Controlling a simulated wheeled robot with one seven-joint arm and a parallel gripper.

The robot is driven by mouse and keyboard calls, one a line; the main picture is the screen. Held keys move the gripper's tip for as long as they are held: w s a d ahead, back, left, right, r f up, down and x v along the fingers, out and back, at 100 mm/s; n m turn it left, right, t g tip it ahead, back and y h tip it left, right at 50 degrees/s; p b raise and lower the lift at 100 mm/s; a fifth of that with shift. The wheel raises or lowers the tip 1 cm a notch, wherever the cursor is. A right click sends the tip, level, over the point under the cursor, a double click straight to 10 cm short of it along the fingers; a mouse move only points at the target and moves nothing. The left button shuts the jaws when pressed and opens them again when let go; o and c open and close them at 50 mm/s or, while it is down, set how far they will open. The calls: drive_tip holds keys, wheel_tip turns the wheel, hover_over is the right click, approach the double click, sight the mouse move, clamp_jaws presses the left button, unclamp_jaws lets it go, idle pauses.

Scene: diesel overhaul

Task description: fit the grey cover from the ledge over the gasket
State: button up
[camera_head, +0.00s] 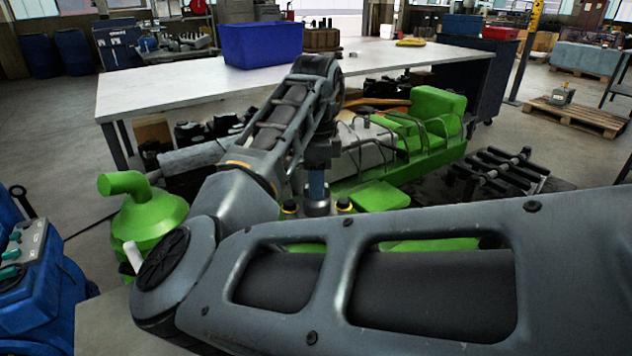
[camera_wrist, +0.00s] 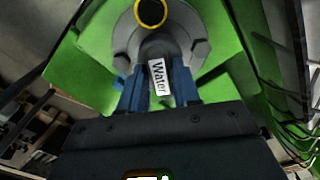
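My gripper (camera_head: 317,188) points down over the green engine (camera_head: 372,197), its blue fingers on both sides of the grey cover. The cover (camera_head: 317,207) shows as a short grey metal cylinder just below the fingertips. In the wrist view the cover (camera_wrist: 125,42) has a wide grey flange and a narrower dark neck between the blue fingers (camera_wrist: 160,92). I cannot tell whether the cover touches the engine.
Thin dark pipes (camera_head: 440,135) arch over the engine on the right. A white table (camera_head: 160,85) with a blue bin (camera_head: 262,44) stands behind.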

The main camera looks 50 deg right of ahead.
drive_tip(key=o, duration=0.4)
drive_tip(key=shift+c, duration=0.2)
drive_tip(key=shift+f, duration=0.1)
drive_tip(key=shift+r, duration=4)
